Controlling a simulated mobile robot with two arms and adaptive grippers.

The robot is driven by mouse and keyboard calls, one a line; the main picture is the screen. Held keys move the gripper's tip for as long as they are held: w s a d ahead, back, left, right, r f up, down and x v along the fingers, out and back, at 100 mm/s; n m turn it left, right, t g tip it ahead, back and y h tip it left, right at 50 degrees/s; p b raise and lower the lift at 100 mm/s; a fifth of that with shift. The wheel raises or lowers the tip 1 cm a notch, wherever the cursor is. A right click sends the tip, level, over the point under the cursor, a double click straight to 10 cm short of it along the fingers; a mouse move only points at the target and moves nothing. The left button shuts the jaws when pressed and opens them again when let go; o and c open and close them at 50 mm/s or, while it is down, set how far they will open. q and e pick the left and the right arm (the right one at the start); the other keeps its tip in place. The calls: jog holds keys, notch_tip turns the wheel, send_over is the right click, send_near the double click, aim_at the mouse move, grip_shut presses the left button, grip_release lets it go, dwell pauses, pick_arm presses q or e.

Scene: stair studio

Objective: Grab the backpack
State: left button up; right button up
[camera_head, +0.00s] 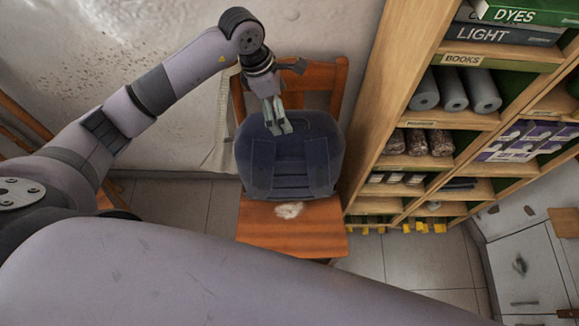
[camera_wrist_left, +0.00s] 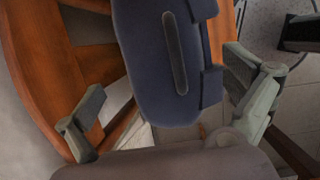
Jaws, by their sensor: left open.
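The dark blue backpack (camera_head: 291,160) stands upright on the seat of a wooden chair (camera_head: 290,228), against its backrest. My left gripper (camera_head: 279,128) reaches down from above, over the top of the backpack. In the left wrist view the gripper (camera_wrist_left: 165,115) is open, with its fingers wide apart. The backpack (camera_wrist_left: 160,62) shows between and beyond the fingers, with a long grey slot-like strip on it. I cannot tell from the views whether a finger touches it. My right gripper is not in view.
A wooden shelf unit (camera_head: 388,95) with books, grey rolls and boxes stands close on the right of the chair. A pale wall (camera_head: 110,50) is behind. White cabinets (camera_head: 525,270) stand at the lower right. Tiled floor (camera_head: 185,205) is free left of the chair.

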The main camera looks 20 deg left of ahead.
pick_arm(q)
jog(key=shift+d+f, duration=0.1)
jog(key=shift+f, duration=0.35)
jog(key=p+x, duration=0.2)
jog(key=x, duration=0.2)
jog(key=shift+f, duration=0.55)
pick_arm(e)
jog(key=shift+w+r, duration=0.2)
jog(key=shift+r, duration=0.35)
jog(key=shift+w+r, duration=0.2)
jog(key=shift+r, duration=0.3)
pick_arm(q)
jog(key=shift+c, duration=0.2)
jog(key=c, duration=1.6)
jog(key=shift+w+r, duration=0.15)
jog(key=shift+w, duration=0.05)
jog(key=shift+c, duration=0.4)
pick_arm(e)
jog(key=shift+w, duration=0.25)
